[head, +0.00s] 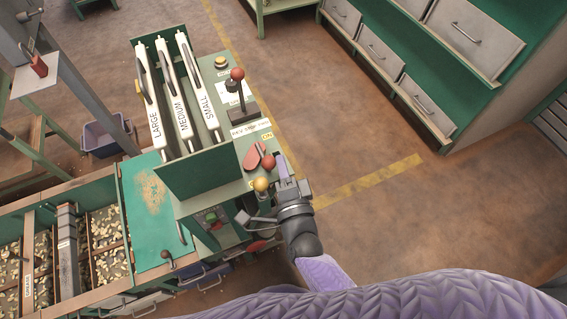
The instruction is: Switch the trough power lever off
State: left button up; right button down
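The green machine (207,187) carries a red-marked control (251,157) on its right edge, with a round red knob (268,163) on its right side. A yellow "ON" label (267,135) sits just above it. A second yellow label below is mostly hidden. A yellow ball knob (261,184) is just below the control. A black lever with a red ball (237,74) stands upright farther up the same panel. My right gripper (280,168) is beside the red knob, on its right; whether it touches, and its finger opening, I cannot tell. My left gripper is out of view.
White bars marked LARGE, MEDIUM and SMALL (184,125) lie in the hopper on the panel's left. Troughs of nuts (107,250) are at lower left. Grey drawers (383,50) line the upper right. The brown floor (430,215) on the right is clear.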

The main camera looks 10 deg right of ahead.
jog(key=shift+s+a+f, duration=0.15)
jog(key=shift+s+a, duration=0.05)
jog(key=s+d, duration=0.1)
jog(key=s, duration=0.8)
jog(key=shift+s+f+p, duration=0.2)
jog(key=shift+s+p, duration=0.1)
jog(key=shift+p, duration=0.1)
jog(key=shift+d, duration=0.1)
